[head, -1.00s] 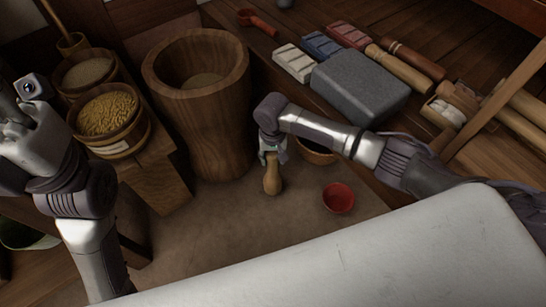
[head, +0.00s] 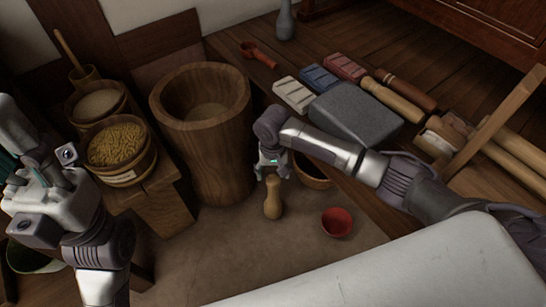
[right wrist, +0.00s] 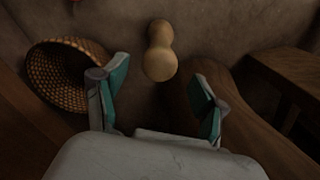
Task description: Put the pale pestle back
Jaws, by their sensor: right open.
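The pale pestle (head: 273,198) looks upright on the brown floor mat, in front of the wooden mortar (head: 226,155). It also shows in the right wrist view (right wrist: 160,52), just beyond the fingertips. My right gripper (head: 272,176) is open and empty, just above the pestle's top. Its two spread fingers show in the right wrist view (right wrist: 160,95), with a gap between them and the pestle. My left gripper (head: 18,150) is at the left edge, away from the pestle; its finger opening is unclear.
A red bowl (head: 337,222) and a partly hidden basket (head: 312,179) are right of the pestle. The raised wooden shelf holds a grey stone block (head: 355,112), colored bars and rollers. Grain tubs (head: 122,148) stand at left. Bare mat lies in front of the pestle.

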